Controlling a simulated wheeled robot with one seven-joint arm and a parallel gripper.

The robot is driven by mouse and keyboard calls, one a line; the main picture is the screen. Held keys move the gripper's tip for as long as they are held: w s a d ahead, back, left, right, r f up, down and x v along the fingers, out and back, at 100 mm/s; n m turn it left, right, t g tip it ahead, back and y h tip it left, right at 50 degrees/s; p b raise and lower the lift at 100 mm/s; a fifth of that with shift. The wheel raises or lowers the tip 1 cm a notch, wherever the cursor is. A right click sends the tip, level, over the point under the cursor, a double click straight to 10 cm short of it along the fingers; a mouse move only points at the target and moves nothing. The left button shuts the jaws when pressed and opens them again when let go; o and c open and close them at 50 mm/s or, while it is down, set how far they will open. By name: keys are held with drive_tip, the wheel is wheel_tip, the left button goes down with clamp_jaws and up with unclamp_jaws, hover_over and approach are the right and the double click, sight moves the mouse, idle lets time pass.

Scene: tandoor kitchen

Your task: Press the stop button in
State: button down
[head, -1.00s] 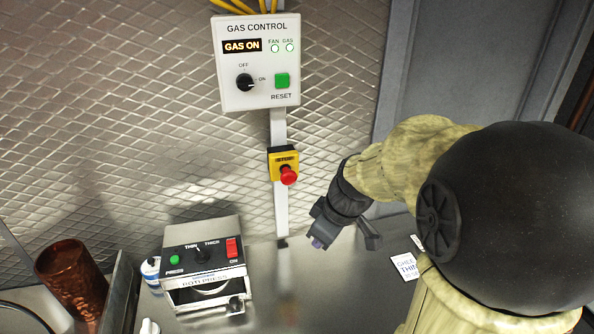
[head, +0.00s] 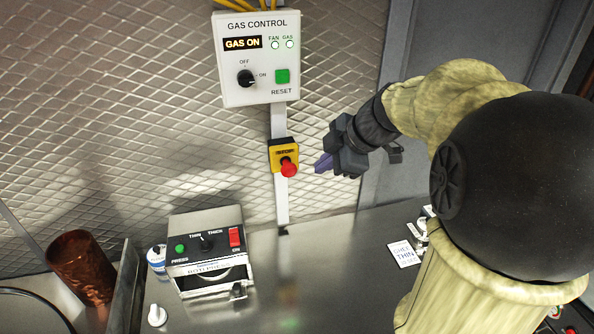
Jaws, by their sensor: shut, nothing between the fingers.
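The stop button is a red mushroom knob (head: 289,168) on a yellow box (head: 283,147), fixed to a pale vertical strip on the wall below the gas control panel. The red knob stands out from the box. My gripper (head: 322,163) is shut and empty. Its purple fingertips point left at the knob, a short way to its right and at about its height in the picture. I see a gap between the tips and the knob; the depth between them is hard to tell.
The gas control panel (head: 257,97) above reads GAS ON, with its dial at ON and both lamps lit. A roti press (head: 208,262) stands on the steel counter below. A copper tumbler (head: 80,262) is at far left. A printed card (head: 403,254) lies at right.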

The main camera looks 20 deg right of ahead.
sight(288, 168)
drive_tip(key=w+a+f+p, duration=0.3)
drive_tip(key=w+f+p, duration=0.3)
drive_tip(key=w+f, duration=0.2)
drive_tip(key=shift+w+a, duration=0.3)
drive_tip(key=shift+a, duration=0.05)
idle(0.4)
